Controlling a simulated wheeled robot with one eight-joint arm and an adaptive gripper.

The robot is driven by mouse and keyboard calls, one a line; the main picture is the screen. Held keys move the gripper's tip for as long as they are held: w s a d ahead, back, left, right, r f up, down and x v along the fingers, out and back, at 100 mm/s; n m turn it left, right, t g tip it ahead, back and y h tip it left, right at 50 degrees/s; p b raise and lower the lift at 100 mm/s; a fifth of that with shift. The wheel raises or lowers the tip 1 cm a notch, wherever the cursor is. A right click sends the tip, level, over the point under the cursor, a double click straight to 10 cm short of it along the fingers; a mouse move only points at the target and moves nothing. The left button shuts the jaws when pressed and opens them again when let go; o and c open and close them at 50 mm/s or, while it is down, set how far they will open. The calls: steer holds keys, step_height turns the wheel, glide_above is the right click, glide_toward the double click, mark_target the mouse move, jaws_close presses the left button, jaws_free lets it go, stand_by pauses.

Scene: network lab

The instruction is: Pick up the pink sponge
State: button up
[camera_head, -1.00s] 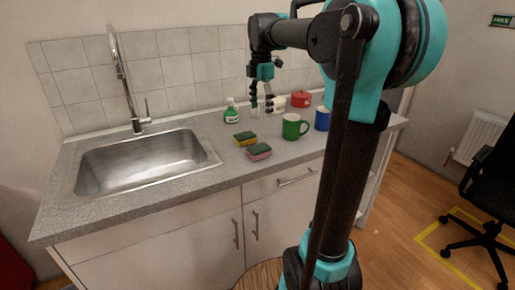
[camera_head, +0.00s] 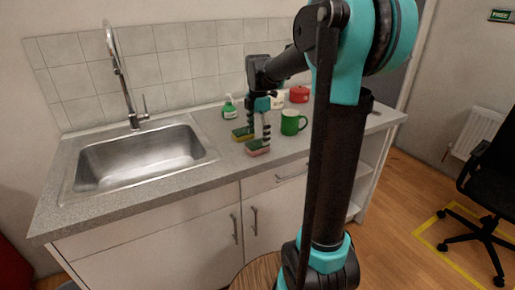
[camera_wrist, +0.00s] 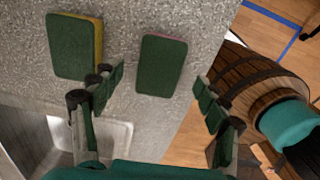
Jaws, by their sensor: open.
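The pink sponge (camera_head: 255,151) with a green top lies on the counter near its front edge, partly hidden by a finger in the head view. The exact height above the sponge is hard to tell. The yellow sponge (camera_head: 241,135), also green-topped, lies just behind it, left of the fingers in the wrist view (camera_wrist: 75,47).
A green mug (camera_head: 291,124) stands right of the sponges. A green soap bottle (camera_head: 229,108) and a red pot (camera_head: 299,95) are farther back. The sink (camera_head: 140,158) is at left. A wooden barrel-like stool (camera_wrist: 262,85) stands below the counter edge.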

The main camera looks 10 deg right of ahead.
mark_target(258, 143)
step_height(258, 143, down, 4)
steer(key=shift+a+f, duration=0.1)
steer(key=shift+f, duration=0.05)
steer(key=c, duration=0.8)
